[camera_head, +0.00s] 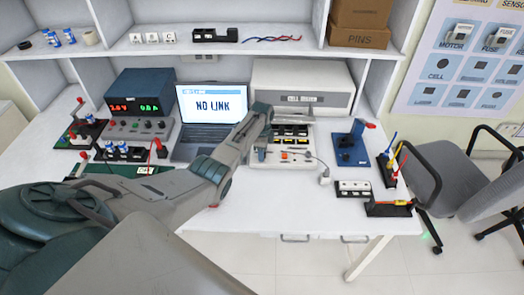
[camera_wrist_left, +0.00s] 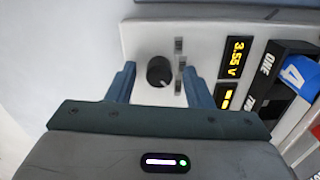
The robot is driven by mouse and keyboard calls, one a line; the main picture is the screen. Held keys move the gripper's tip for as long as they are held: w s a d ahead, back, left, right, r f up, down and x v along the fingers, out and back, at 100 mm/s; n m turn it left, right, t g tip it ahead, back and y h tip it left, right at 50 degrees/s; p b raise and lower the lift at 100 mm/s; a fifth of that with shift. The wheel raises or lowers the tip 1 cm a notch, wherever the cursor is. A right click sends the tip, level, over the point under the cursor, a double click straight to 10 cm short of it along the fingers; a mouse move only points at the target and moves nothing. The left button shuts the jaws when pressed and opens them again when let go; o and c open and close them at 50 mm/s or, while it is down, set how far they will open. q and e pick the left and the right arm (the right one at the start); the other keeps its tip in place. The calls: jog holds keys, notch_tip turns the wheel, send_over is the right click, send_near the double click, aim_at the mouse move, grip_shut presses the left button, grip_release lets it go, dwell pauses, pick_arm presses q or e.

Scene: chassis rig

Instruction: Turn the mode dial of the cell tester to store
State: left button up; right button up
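The cell tester (camera_head: 300,164) is a pale box with small displays, on the table right of the laptop. In the left wrist view its black round mode dial (camera_wrist_left: 160,71) stands on the pale panel, with small grey labels (camera_wrist_left: 179,46) on its right. Their words are too small to read. A yellow readout (camera_wrist_left: 235,57) shows 3.55 V. My left gripper (camera_head: 261,150) is over the tester's left part. In the left wrist view the left gripper (camera_wrist_left: 158,69) is open, its fingers apart on either side of the dial, with gaps visible. My right gripper is not in view.
Right of the readout is a black slot marked ONE (camera_wrist_left: 268,64) and a blue cell (camera_wrist_left: 298,72). The laptop (camera_head: 212,106) reads NO LINK. A blue stand (camera_head: 348,150) and black holders (camera_head: 388,209) are to the right. The front table edge is mostly clear.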

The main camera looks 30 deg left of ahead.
pick_arm(q)
notch_tip(320, 180, up, 11)
jog(key=b, duration=0.1)
jog(key=shift+b, duration=0.35)
jog(key=shift+f, duration=0.1)
dwell(0.5)
